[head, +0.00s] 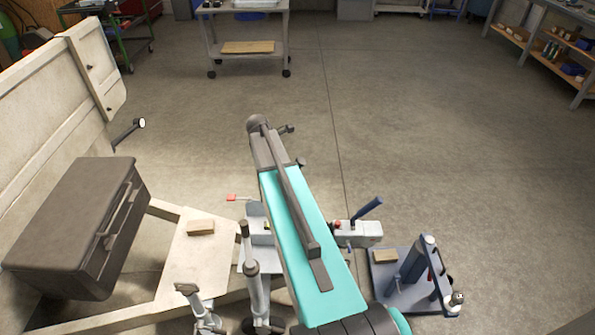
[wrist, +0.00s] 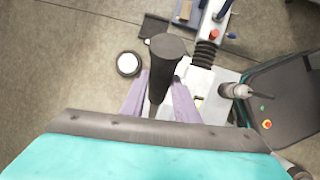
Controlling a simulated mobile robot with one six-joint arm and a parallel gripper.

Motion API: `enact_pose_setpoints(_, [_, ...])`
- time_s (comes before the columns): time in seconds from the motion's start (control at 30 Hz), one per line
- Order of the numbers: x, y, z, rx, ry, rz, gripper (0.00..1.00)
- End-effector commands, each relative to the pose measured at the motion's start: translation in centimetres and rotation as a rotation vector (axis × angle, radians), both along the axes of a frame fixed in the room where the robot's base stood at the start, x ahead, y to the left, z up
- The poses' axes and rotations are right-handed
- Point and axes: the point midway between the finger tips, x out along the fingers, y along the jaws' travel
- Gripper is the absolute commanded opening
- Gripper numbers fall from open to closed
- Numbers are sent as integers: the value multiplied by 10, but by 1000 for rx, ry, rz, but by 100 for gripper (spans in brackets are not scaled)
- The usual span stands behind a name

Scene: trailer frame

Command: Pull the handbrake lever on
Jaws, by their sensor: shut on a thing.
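In the wrist view the handbrake lever (wrist: 164,72) is a black bar with a rounded end. It stands up between the two purple-grey fingers of my gripper (wrist: 159,93). The fingers are shut on the lever, one on each side. Its lower part is hidden by the fingers and the teal housing.
A black ribbed bellows (wrist: 206,54) stands close to the right of the lever. In the head view a grey coupling head (head: 359,236) with a blue handle sits right of my arm. A dark box (head: 75,225) is on the left.

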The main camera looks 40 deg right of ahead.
Motion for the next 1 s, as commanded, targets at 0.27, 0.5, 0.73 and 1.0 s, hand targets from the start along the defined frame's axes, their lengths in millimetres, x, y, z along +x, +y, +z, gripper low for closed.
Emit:
enact_pose_setpoints(0.27, [18,17,14,-71,53,5,0])
enact_pose_setpoints(0.5, [21,21,16,-90,69,3,0])
enact_pose_setpoints(0.73, [21,22,16,-91,69,4,0])
enact_pose_setpoints(1.0, [21,22,15,-90,70,3,46])
